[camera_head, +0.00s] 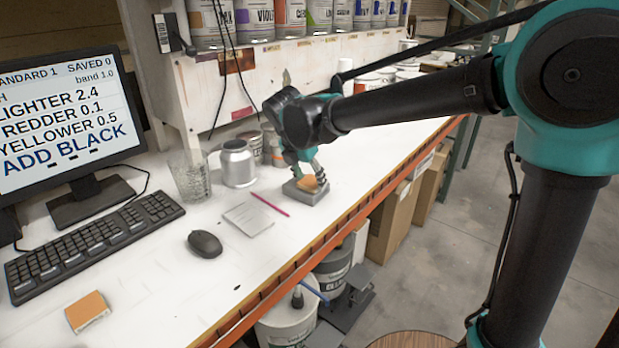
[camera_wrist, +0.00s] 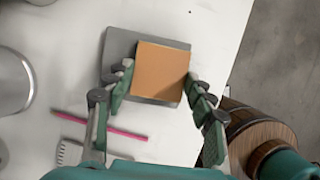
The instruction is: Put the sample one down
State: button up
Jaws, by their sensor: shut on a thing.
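My gripper (camera_head: 306,172) is shut on an orange square sample (camera_wrist: 161,68), with one finger on each side of it in the wrist view. The sample also shows in the head view (camera_head: 309,183), partly hidden by the fingers. It is over a grey block (camera_head: 297,195) on the white bench. In the wrist view the grey block (camera_wrist: 117,47) shows past the sample's upper and left sides. I cannot tell whether the sample touches it. A second orange sample (camera_head: 87,311) lies on the bench at the lower left of the head view.
A pink pencil (camera_head: 271,205), a pale card (camera_head: 249,218) and a mouse (camera_head: 205,244) lie left of the grey block. A metal can (camera_head: 238,163) and a glass (camera_head: 190,176) stand behind. The bench edge (camera_head: 365,199) is close on the right. Bare bench lies in front.

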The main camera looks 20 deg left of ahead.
jog(key=o, duration=1)
jog(key=shift+o, duration=0.2)
jog(key=v, duration=1.2)
jog(key=shift+w+d+r, duration=0.1)
jog(key=w+d+f+m, duration=0.2)
jog(key=d+f+m, duration=0.25)
jog(key=d, duration=0.35)
jog(key=w+d+f+m+g, duration=0.1)
jog(key=d+f+m, duration=0.35)
jog(key=d, duration=0.35)
jog(key=w+d+f+m, duration=0.2)
jog(key=d+f+m, duration=0.2)
jog(key=d+m, duration=0.3)
jog(key=s+d+f+m, duration=0.5)
jog(key=d+f+m, duration=0.2)
jog(key=d, duration=0.3)
jog(key=s+d+f+m+y, duration=0.1)
jog(key=s+d+f+m, duration=0.5)
jog(key=d+m, duration=0.3)
jog(key=shift+s+d+f+m+t, duration=0.3)
jog(key=shift+d+f+t, duration=0.1)
jog(key=shift+f, duration=0.2)
